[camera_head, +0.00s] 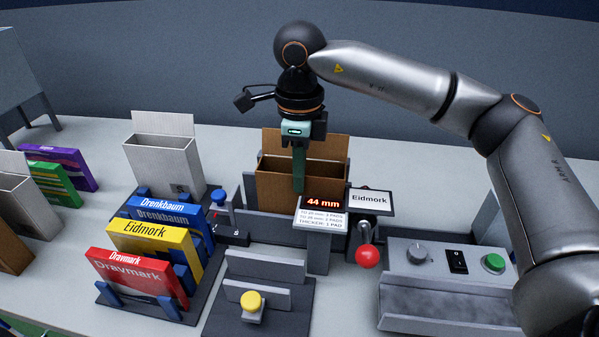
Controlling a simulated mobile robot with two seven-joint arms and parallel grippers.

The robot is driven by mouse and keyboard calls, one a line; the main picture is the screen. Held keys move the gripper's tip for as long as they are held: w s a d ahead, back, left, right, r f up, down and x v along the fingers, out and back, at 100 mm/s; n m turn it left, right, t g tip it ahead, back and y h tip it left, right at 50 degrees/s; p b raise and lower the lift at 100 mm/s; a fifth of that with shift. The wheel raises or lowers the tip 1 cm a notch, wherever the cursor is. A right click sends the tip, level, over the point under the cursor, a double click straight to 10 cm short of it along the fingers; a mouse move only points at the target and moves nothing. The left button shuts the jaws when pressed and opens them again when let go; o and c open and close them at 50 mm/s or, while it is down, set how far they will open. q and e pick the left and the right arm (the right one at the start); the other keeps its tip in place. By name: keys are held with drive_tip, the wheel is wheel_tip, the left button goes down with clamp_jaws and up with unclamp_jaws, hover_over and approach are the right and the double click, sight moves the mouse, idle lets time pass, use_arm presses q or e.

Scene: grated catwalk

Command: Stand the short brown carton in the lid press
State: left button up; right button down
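A brown carton (270,188) stands upright with its top open and its back flap raised, at the middle of the bench behind a small display. My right gripper (298,178) points down at it. One green finger overlaps the carton's front wall; the other finger is not distinguishable, so its grip is unclear. A second brown carton (10,252) is partly cut off at the left edge. A lever with a red knob (368,255) stands right of the display; I cannot tell which fixture is the lid press. My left gripper is not in view.
The display (325,202) reads 44 mm, beside an Eidmork sign (370,200). White cartons (165,165) and a rack of red, yellow and blue boxes (150,245) stand left. A yellow-button fixture (252,302) and a control box (450,265) are in front. The back right bench is clear.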

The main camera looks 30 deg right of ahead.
use_arm(q)
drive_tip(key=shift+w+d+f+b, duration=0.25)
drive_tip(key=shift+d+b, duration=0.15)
drive_tip(key=shift+b, duration=0.2)
use_arm(e)
drive_tip(key=shift+f, duration=0.95)
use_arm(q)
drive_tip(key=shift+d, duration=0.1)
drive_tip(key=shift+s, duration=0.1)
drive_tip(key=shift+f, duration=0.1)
use_arm(e)
drive_tip(key=c, duration=1)
unclamp_jaws()
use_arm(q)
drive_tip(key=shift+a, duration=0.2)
use_arm(e)
drive_tip(key=shift+c, duration=0.4)
drive_tip(key=shift+o, duration=1.4)
drive_tip(key=shift+f, duration=0.1)
